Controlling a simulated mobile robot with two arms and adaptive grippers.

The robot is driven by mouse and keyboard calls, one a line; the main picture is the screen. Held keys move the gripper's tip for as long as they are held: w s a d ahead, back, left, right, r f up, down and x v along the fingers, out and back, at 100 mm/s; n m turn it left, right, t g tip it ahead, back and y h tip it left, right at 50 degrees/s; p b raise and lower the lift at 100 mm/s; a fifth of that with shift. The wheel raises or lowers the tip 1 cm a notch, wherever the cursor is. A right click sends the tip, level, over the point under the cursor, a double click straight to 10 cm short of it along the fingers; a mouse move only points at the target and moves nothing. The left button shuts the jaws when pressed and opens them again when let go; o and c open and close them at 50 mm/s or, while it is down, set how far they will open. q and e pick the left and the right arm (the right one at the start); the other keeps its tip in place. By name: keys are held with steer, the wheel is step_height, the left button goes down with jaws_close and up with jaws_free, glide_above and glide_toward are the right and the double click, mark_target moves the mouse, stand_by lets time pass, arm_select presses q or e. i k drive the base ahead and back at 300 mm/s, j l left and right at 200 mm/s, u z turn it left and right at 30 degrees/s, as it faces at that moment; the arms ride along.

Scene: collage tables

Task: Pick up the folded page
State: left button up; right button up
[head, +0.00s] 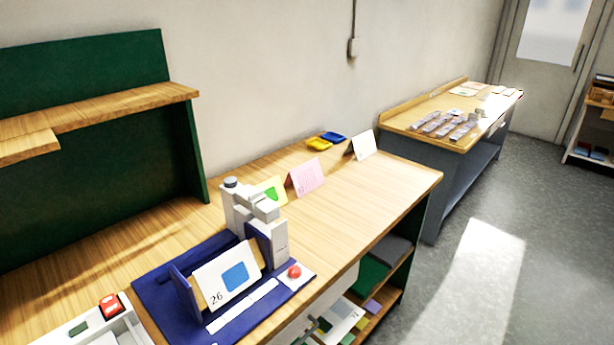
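Several folded pages stand tent-like on the wooden table (385,185). A white one (363,145) stands at the back right, a pink one with printed marks (306,177) is left of it, and one with a green shape (272,190) is partly hidden behind a grey-white device. A white page with a blue square and the number 26 (228,275) leans tilted in a dark blue holder (160,295) at the front. I cannot tell which page the task names. Neither gripper shows clearly in the head view.
The grey-white device (237,200) stands at the holder's back, with a red button (294,271) to its right. Blue and yellow trays (319,144) lie near the wall. The table's right part is clear. A second table (400,121) holds rows of small items; open floor (475,270) lies right.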

mark_target(307, 178)
steer(key=i+l+u, duration=0.2)
steer(key=i+l, duration=0.15)
steer(key=l, duration=0.25)
steer(key=i+l+u, duration=0.1)
steer(key=l, duration=0.25)
steer(key=i+l+u, duration=0.25)
steer(key=i+l, duration=0.15)
steer(key=l, duration=0.25)
